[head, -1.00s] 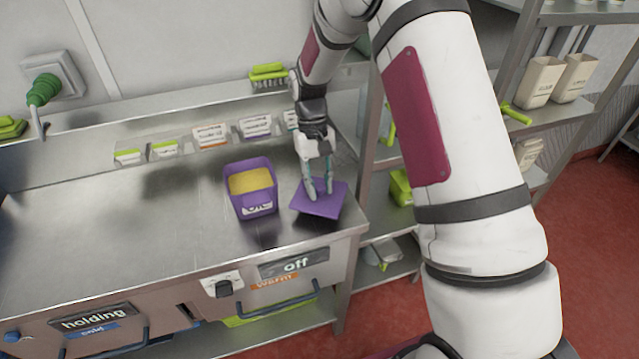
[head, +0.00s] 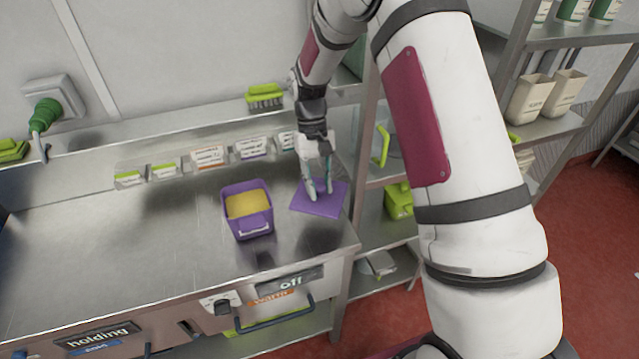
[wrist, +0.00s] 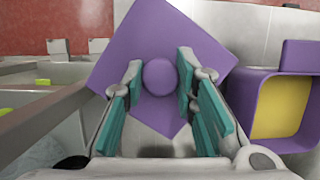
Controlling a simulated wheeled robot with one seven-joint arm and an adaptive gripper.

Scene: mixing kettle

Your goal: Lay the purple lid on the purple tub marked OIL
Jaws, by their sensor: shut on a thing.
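The purple lid (head: 328,205) is a flat square with a round knob in its middle. My gripper (head: 320,193) is shut on the lid's knob, with a teal finger on each side of it; in the wrist view the lid (wrist: 163,30) fills the upper middle. The purple tub (head: 248,222) stands on the steel counter just left of the lid, open on top, with yellow contents. Its front label is blurred here. In the wrist view the tub (wrist: 243,105) is at the right, apart from the lid. The exact gap between lid and counter is hard to tell.
The steel counter (head: 130,235) is clear left of the tub. Several small labelled cards (head: 210,158) line its back. A green brush (head: 265,97) lies on the ledge behind. A shelf rack (head: 385,225) stands right of the counter's edge.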

